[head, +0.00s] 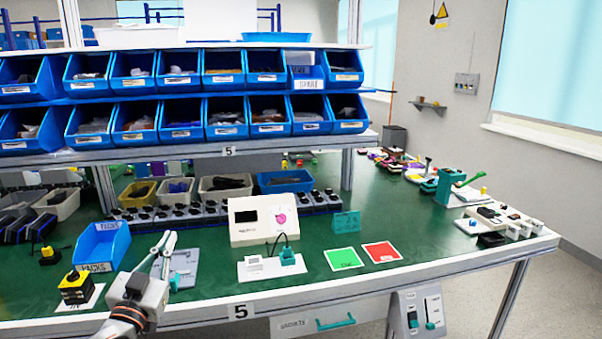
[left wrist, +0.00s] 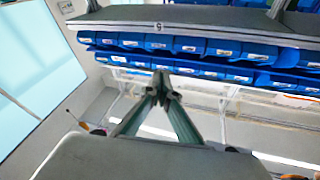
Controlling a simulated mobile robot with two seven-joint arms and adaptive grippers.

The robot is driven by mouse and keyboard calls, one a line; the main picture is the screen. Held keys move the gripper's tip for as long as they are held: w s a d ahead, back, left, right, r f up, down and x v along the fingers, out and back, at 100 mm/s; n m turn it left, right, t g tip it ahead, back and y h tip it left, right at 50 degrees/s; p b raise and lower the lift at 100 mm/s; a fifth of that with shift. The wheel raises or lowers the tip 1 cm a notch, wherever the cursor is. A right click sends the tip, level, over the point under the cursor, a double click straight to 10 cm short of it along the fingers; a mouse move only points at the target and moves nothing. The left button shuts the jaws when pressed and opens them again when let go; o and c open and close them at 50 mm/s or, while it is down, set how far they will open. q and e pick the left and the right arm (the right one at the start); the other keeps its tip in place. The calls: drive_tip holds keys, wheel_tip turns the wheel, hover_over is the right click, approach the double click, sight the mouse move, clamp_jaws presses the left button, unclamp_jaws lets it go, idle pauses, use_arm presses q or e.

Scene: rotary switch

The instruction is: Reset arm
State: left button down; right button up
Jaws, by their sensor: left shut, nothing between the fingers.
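My left gripper (head: 167,240) comes in at the lower left of the head view, its fingers pointing up above the front of the green bench. The fingers are shut with nothing between them. In the left wrist view, the fingertips (left wrist: 161,78) meet in free air, with shelves behind them. A black and yellow switch box (head: 76,288) stands on a white sheet to the left of the gripper, apart from it. My right gripper is not seen.
A blue bin (head: 103,248) marked PACKS stands left of the gripper. A grey panel (head: 184,266) lies behind it. A white console (head: 263,219), a green card (head: 343,258) and a red card (head: 381,252) are further right. Shelves of blue bins (head: 187,75) hang above the bench.

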use_arm(q)
drive_tip(key=s+d+f+g, duration=0.2)
drive_tip(key=s+f, duration=0.3)
drive_tip(key=f, duration=0.4)
drive_tip(key=s+d+f+g+h, duration=0.15)
drive_tip(key=s+f, duration=0.25)
drive_tip(key=f, duration=0.5)
drive_tip(key=s+d+f+g, duration=0.2)
drive_tip(key=s+f, duration=0.3)
drive_tip(key=f, duration=0.3)
drive_tip(key=s+d+f+g, duration=0.2)
drive_tip(key=s+f, duration=0.5)
drive_tip(key=s, duration=0.2)
drive_tip(key=s+d+f+m+g, duration=0.1)
drive_tip(key=s+d+f+g, duration=0.2)
drive_tip(key=s+f, duration=0.5)
drive_tip(key=shift+s+f, duration=0.2)
drive_tip(key=shift+s, duration=0.8)
